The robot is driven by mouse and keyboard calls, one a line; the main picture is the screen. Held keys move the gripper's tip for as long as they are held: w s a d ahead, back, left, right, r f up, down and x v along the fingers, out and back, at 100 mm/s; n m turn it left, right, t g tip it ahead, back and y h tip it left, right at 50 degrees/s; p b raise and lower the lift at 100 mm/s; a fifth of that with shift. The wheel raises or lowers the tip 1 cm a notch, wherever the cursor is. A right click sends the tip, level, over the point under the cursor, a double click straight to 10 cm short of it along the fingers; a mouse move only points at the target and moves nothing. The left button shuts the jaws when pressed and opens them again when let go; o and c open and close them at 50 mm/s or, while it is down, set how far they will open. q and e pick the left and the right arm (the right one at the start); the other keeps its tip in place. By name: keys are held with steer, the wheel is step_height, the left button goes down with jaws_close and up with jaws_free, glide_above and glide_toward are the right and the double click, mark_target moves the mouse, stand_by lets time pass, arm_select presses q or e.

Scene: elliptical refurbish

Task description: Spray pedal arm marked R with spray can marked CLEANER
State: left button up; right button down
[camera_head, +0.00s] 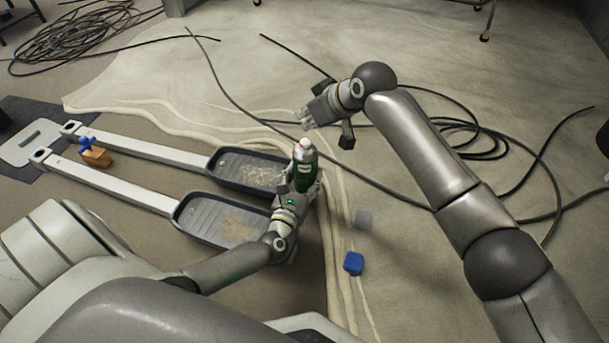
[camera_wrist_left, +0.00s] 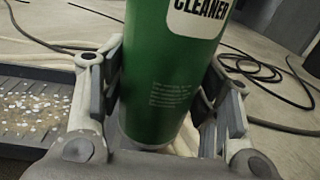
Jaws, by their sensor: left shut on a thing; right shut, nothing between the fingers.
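A green spray can (camera_head: 304,172) with a white top stands roughly upright in my left gripper (camera_head: 300,187). The left wrist view shows the can (camera_wrist_left: 168,75) close up, with the word CLEANER on its white label and the fingers on both sides of it. Two pedal arms lie side by side at the left, the far one (camera_head: 150,147) and the near one (camera_head: 110,183). Each ends in a dark tray-like pedal with pale residue. I cannot read an R mark on either. My left gripper is just right of the pedals. My right gripper (camera_head: 306,118) is shut and empty beyond the can.
A blue block (camera_head: 353,263) and a grey translucent cube (camera_head: 363,219) lie right of the left gripper. A wooden block with a blue knob (camera_head: 95,156) sits between the pedal arms. Black cables (camera_head: 470,135) and pale hoses cross the floor.

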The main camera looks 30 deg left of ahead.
mark_target(308, 143)
steer(key=shift+f, duration=1.8)
steer(key=shift+f, duration=0.75)
steer(key=shift+r, duration=2.55)
steer(key=v, duration=1.2)
